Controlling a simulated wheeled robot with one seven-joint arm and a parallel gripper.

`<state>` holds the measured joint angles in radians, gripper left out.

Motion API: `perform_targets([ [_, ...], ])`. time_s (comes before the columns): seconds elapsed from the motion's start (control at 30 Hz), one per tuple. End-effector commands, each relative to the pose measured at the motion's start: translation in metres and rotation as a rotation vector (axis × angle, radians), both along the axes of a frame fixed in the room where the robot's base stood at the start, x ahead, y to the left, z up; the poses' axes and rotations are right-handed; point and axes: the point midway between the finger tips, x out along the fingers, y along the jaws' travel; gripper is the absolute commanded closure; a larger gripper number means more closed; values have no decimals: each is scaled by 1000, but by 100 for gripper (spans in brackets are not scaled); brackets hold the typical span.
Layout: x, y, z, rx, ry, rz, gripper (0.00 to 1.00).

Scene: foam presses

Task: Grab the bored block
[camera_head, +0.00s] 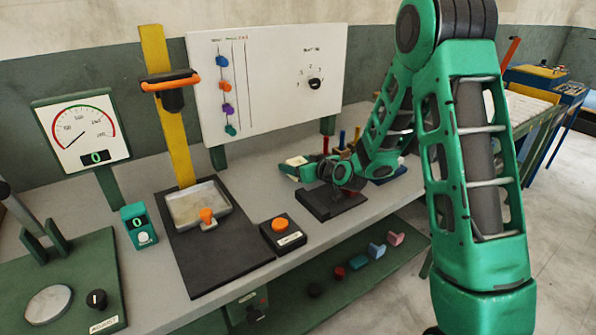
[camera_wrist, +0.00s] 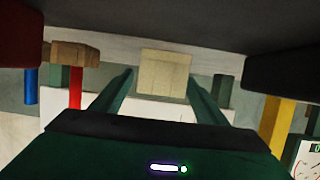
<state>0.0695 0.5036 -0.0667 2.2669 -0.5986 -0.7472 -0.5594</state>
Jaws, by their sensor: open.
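A pale beige block (camera_wrist: 165,73) shows in the wrist view just beyond and between my two green fingertips. No bore can be made out on its visible face. In the head view a cream block (camera_head: 297,160) lies on the grey bench beside my gripper (camera_head: 300,170), partly hidden by it. My gripper is open, with its fingers low over the bench. It also shows in the wrist view (camera_wrist: 159,88), one finger on each side of the block's line. Whether the fingers touch the block cannot be told.
A red peg (camera_wrist: 75,88) at a wooden block (camera_wrist: 75,53), and a blue peg (camera_wrist: 31,85), stand close by. A dark plate (camera_head: 330,200) lies under my wrist. A press with a yellow column (camera_head: 165,110) stands left. Several coloured pieces lie on the lower shelf (camera_head: 330,305).

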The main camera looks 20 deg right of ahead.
Motion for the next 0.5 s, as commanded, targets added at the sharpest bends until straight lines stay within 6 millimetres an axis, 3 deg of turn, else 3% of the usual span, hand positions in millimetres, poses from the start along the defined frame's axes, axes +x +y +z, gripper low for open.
perform_targets([
  [0.13, 0, 0, 0, 0, 0, 0, 33],
  [0.3, 0, 0, 0, 0, 0, 0, 73],
  [0.33, 0, 0, 0, -1, 0, 0, 77],
  [0.5, 0, 0, 0, -1, 0, 0, 77],
])
